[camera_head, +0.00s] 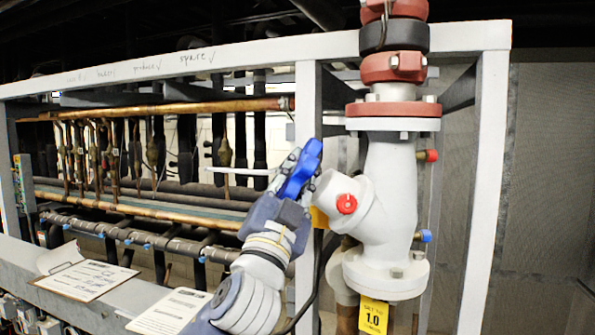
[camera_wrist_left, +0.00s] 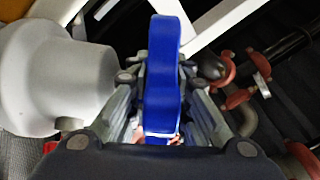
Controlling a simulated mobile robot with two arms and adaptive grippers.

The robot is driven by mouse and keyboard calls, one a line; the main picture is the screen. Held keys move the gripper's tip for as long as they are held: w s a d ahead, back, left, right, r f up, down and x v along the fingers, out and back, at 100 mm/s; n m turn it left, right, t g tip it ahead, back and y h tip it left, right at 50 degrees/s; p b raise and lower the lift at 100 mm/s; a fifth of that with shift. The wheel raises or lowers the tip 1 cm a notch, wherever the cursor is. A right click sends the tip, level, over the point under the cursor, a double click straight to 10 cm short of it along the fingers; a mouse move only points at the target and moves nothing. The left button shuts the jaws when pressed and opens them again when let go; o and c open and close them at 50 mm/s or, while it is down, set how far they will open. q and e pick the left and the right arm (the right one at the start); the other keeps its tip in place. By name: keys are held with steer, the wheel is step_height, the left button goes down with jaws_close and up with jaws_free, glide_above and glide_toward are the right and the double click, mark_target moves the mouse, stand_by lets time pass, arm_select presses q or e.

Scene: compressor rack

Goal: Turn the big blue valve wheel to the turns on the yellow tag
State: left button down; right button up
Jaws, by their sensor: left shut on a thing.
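The big blue valve wheel (camera_head: 300,170) stands at the left end of the white valve body's (camera_head: 390,190) angled branch. My left gripper (camera_head: 291,180) is shut on the wheel's rim, coming from below left. In the left wrist view the blue wheel (camera_wrist_left: 163,80) shows edge-on between the two fingers (camera_wrist_left: 165,100), with the white valve body at left. My right gripper is not in view.
A white rack post (camera_head: 305,105) stands close behind the wheel. A small red knob (camera_head: 346,204) sits on the branch, and red and blue caps (camera_head: 424,236) are on the right side. Copper pipes (camera_head: 170,108) run left. A clipboard (camera_head: 85,278) and a paper sheet (camera_head: 172,312) lie on the lower beam.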

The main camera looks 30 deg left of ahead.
arm_select(q)
steer(key=n+g+y, duration=0.2)
steer(key=n+g, duration=0.1)
steer(key=shift+d+r+y+p, duration=0.1)
steer(key=shift+r+y+p, duration=0.1)
steer(key=shift+y+p, duration=0.2)
steer(key=n+g+y, duration=0.1)
steer(key=n+g, duration=0.1)
steer(key=g, duration=0.2)
steer(key=n+g+y, duration=0.1)
steer(key=n+g, duration=0.1)
steer(key=g, duration=0.2)
steer(key=shift+d+f, duration=0.1)
steer(key=n+g, duration=0.2)
steer(key=g, duration=0.4)
steer(key=shift+f+n+g+h, duration=0.1)
steer(key=shift+n+g+h, duration=0.8)
steer(key=shift+g, duration=1)
steer(key=shift+f, duration=0.1)
steer(key=c, duration=1.8)
jaws_free()
steer(key=shift+o, duration=0.2)
